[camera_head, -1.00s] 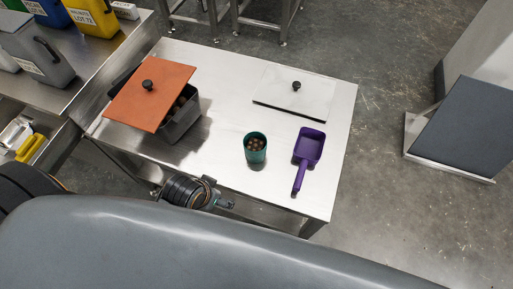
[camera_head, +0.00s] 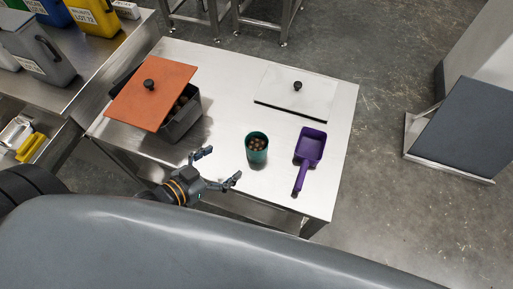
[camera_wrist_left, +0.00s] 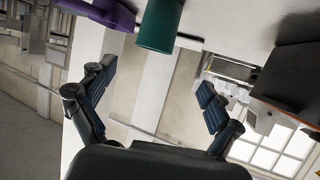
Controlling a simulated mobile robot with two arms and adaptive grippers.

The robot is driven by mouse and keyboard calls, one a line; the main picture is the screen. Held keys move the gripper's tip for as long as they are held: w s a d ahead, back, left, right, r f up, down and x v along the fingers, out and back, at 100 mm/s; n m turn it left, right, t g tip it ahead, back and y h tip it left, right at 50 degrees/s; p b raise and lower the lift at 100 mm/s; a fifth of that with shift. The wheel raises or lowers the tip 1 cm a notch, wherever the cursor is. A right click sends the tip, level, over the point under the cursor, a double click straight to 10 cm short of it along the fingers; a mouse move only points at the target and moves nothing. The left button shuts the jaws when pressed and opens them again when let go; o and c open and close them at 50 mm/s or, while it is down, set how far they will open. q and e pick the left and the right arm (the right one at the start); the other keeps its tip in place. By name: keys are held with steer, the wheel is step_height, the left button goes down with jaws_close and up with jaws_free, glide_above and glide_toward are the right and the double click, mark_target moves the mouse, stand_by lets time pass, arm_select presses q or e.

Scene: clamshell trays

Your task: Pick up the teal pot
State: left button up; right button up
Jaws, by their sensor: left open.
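The teal pot (camera_head: 257,148) stands upright on the steel table, with several small brown round pieces in it. It also shows at the top of the left wrist view (camera_wrist_left: 160,27). My left gripper (camera_head: 219,167) is open and empty at the near edge of the table, to the left of the pot and a little nearer to me, apart from it. Its two spread fingers show in the left wrist view (camera_wrist_left: 150,90), with the pot beyond them. My right gripper is not in view.
A purple scoop (camera_head: 310,147) lies right of the pot. A grey bin (camera_head: 182,123), partly covered by an orange lid (camera_head: 137,103), stands at the left. Bare table surrounds the pot.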

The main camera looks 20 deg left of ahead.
arm_select(q)
glide_toward(263, 138)
steer(key=shift+w+a+f, duration=0.3)
steer(key=shift+w+f, duration=0.1)
steer(key=shift+f, duration=0.05)
steer(key=shift+d+x, duration=0.2)
steer(key=shift+x, duration=1.35)
steer(key=shift+d+x, duration=0.2)
steer(key=shift+x, duration=1.35)
steer(key=shift+s+r, duration=0.1)
steer(key=shift+r, duration=0.05)
steer(key=c, duration=1.3)
steer(key=shift+c, duration=0.2)
